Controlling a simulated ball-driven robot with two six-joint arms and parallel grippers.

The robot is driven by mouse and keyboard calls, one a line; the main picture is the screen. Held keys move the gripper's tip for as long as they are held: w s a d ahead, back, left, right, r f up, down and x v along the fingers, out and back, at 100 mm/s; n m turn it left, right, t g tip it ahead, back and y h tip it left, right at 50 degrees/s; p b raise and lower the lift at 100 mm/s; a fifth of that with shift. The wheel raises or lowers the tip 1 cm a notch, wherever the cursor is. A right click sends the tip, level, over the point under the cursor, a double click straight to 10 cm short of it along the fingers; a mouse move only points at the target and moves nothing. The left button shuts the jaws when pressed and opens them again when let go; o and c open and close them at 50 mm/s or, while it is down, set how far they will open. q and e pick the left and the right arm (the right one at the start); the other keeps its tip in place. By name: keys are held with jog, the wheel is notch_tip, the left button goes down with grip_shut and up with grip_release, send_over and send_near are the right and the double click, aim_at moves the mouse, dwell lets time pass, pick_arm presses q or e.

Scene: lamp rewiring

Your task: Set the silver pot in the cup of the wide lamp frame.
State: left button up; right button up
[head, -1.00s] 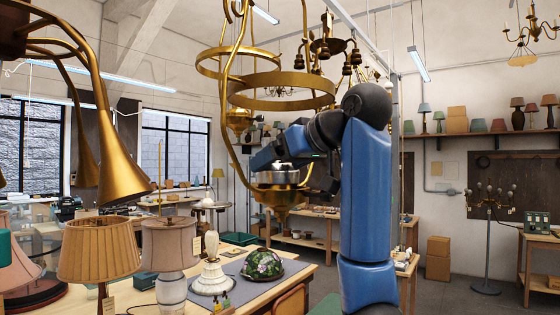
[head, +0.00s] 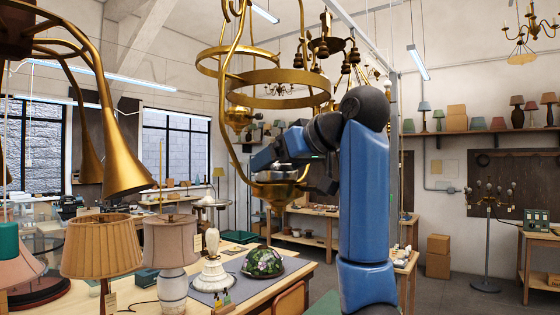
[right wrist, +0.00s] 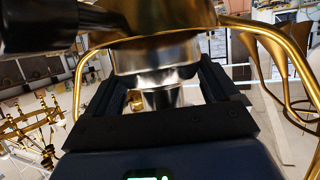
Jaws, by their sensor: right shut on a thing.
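The wide lamp frame (head: 281,102) is brass, with hoops and curved bars, and hangs in the middle of the head view. Its brass cup (head: 275,194) is at the bottom. My right gripper (head: 280,168) reaches in from the right, just above the cup. It is shut on the silver pot (right wrist: 155,58), which sits between the two dark fingers in the right wrist view. In the head view the pot is mostly hidden behind the cup's rim and the gripper. The cup's brass (right wrist: 165,18) meets the pot in the wrist view. My left gripper is out of view.
A brass horn-armed lamp (head: 125,160) hangs at the left. Below, a bench carries a pleated shade (head: 101,245), a pink shade (head: 171,240) and a green floral dome (head: 264,262). Another hooped brass frame hangs just behind the wide one.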

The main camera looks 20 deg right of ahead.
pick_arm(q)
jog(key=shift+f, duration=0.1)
pick_arm(e)
jog(key=shift+w+f, duration=0.15)
jog(key=shift+f, duration=0.5)
jog(key=shift+w+f, duration=0.1)
jog(key=shift+w, duration=0.15)
jog(key=o, duration=1.6)
jog(key=shift+w, duration=0.15)
jog(key=shift+o, duration=0.9)
jog(key=shift+w+d, duration=0.1)
jog(key=shift+w, duration=0.05)
jog(key=shift+s+d+r, duration=0.2)
jog(key=shift+s+r, duration=0.1)
jog(key=shift+s, duration=0.35)
jog(key=b+v, duration=0.4)
jog(key=b, duration=0.2)
jog(key=shift+s+d+f, duration=0.15)
jog(key=shift+d, duration=0.05)
pick_arm(q)
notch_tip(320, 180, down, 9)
jog(key=b, duration=0.3)
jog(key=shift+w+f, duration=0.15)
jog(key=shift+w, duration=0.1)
pick_arm(e)
jog(key=shift+r+v, duration=0.15)
jog(key=shift+v, duration=1.1)
jog(key=shift+r+v, duration=0.15)
jog(key=shift+v, duration=1.15)
